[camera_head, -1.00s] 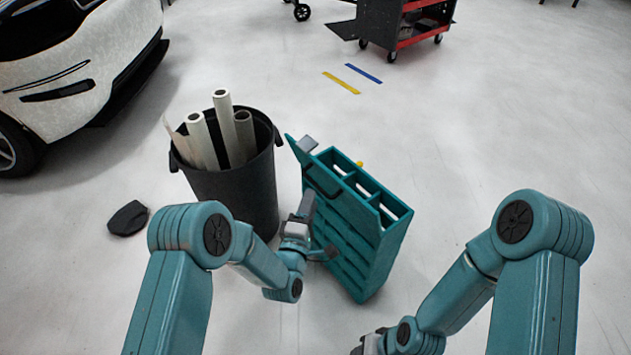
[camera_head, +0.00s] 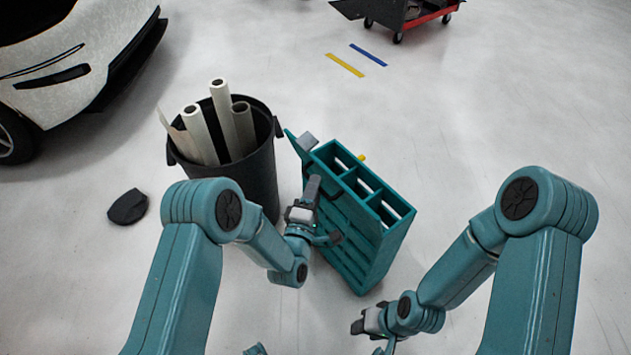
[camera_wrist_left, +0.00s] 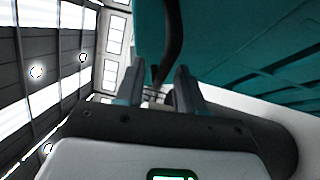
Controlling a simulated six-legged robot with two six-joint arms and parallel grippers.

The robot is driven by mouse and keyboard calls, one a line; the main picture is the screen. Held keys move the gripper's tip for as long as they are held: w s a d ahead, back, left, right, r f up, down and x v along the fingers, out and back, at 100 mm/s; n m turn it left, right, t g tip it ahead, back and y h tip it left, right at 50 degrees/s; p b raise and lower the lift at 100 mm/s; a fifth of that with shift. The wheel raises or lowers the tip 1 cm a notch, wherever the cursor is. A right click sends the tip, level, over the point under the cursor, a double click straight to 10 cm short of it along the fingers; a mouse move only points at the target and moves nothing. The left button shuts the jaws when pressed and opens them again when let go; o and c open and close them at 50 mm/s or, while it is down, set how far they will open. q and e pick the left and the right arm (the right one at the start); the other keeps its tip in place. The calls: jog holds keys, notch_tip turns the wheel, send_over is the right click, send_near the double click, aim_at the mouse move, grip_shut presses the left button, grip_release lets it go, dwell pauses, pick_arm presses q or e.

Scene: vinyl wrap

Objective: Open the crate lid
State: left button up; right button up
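The teal crate (camera_head: 372,232) stands on the floor right of centre in the head view, its several upper compartments uncovered. A teal panel, which looks like its lid (camera_head: 297,148), slants up at its left edge with a grey piece on it. My left gripper (camera_head: 324,213) is at the crate's left side, fingers apart. In the left wrist view, a dark curved bar (camera_wrist_left: 171,40) runs down between the open fingers (camera_wrist_left: 158,92) beside the teal surface; I cannot tell if they touch it. My right gripper (camera_head: 367,334) is low in the head view, apart from the crate; its finger gap is unclear.
A black bin (camera_head: 240,182) with several white rolls stands close left of the crate. A black pad (camera_head: 128,207) lies on the floor further left. A white car (camera_head: 75,70) and a red-and-black cart (camera_head: 400,15) are farther back. Floor to the right is clear.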

pick_arm(q)
jog(key=shift+w+f, duration=0.1)
jog(key=shift+w, duration=0.1)
pick_arm(e)
jog(key=shift+w, duration=0.45)
pick_arm(q)
jog(key=shift+c, duration=0.3)
